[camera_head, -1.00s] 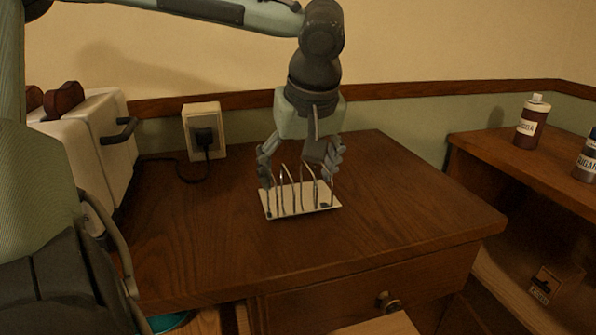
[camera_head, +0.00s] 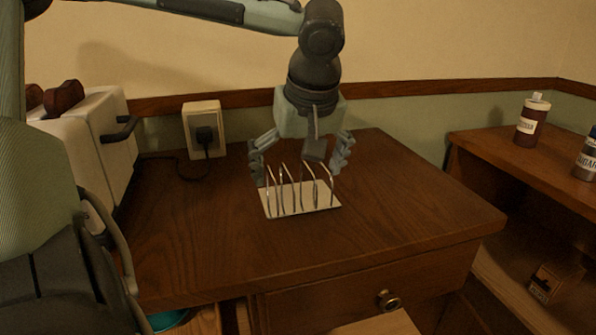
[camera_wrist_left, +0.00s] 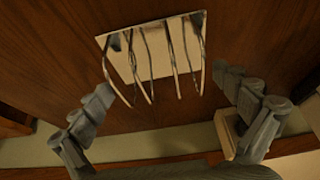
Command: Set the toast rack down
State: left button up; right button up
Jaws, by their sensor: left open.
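The toast rack (camera_head: 300,198) has a pale flat base and several thin wire loops. It stands upright on the brown wooden counter (camera_head: 400,205). My left gripper (camera_head: 301,172) is above and behind the rack, with its fingers spread wide on either side of the wires. In the left wrist view the rack (camera_wrist_left: 152,62) lies between and beyond the open fingers (camera_wrist_left: 166,100), with a gap on both sides. My right gripper is not in view.
A white toaster (camera_head: 100,135) with bread in it stands at the left. A wall socket (camera_head: 204,130) with a black plug and cord is behind. A lower shelf unit at the right holds a dark bottle (camera_head: 531,122) and another bottle (camera_head: 588,160). The counter right of the rack is clear.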

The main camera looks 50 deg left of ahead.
pick_arm(q)
jog(key=v, duration=1.2)
jog(key=shift+r, duration=0.1)
